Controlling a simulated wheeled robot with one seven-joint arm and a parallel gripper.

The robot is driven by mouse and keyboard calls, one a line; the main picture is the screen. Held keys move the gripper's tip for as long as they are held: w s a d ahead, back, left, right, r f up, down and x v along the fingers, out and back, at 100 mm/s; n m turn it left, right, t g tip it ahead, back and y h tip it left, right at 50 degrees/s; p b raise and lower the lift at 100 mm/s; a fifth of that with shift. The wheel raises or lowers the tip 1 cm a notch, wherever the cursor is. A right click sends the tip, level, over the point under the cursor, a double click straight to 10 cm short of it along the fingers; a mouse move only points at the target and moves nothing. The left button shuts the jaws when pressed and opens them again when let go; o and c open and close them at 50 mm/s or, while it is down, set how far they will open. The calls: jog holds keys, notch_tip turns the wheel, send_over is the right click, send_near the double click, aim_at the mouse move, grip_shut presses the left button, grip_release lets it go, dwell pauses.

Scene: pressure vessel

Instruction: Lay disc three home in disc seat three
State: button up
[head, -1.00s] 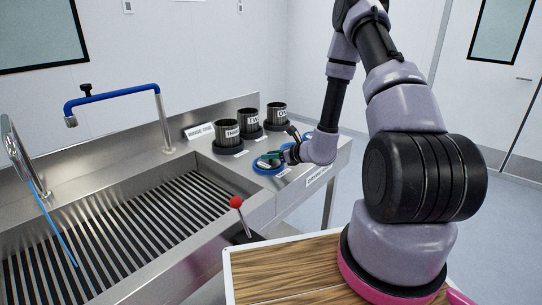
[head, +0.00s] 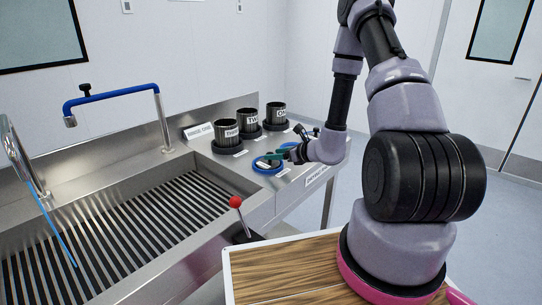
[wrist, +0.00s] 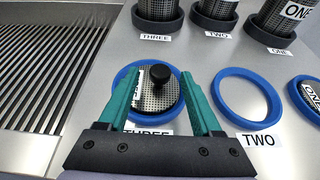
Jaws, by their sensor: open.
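Disc three (wrist: 152,111) is a round perforated metal plate with a black knob and a partly hidden white label. In the wrist view it lies inside the blue ring of disc seat three (wrist: 121,76), whose THREE label is partly covered by my gripper. I cannot tell whether the disc sits fully flat. My gripper (wrist: 160,76) is open, with its teal fingers apart on either side of the knob and not visibly touching it. In the head view my gripper (head: 283,152) is beside the blue seat (head: 266,168).
An empty blue ring labelled TWO (wrist: 236,74) is to the right, and ring ONE (wrist: 293,88) holds a disc. Perforated cups labelled THREE (head: 225,132), TWO (head: 249,122) and ONE (head: 275,114) stand behind. The slatted sink (head: 130,220) is left.

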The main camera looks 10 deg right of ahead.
jog(key=v, duration=0.8)
jog(key=shift+s+d+r, duration=0.1)
jog(key=shift+s+d, duration=0.15)
jog(key=shift+s, duration=0.05)
jog(key=s+a+r+n+g+y, duration=0.2)
jog(key=s+a+r+n+g, duration=0.25)
jog(key=r+n, duration=0.4)
jog(key=s+a+r+n+g+y, duration=0.1)
jog(key=s+a+r+n+g, duration=0.2)
jog(key=s+a+r+n, duration=0.55)
jog(key=s+d+r+n+t+h, duration=0.2)
jog(key=s+d+r+n+h, duration=0.1)
jog(key=r, duration=0.5)
jog(key=s+d+r+n+t+h, duration=0.2)
jog(key=s+d+r+n+h, duration=0.2)
jog(key=d+r, duration=0.4)
jog(key=shift+s+d+r+n+h, duration=0.25)
jog(key=shift+s+r+n+h, duration=0.1)
jog(key=shift+s+h, duration=0.5)
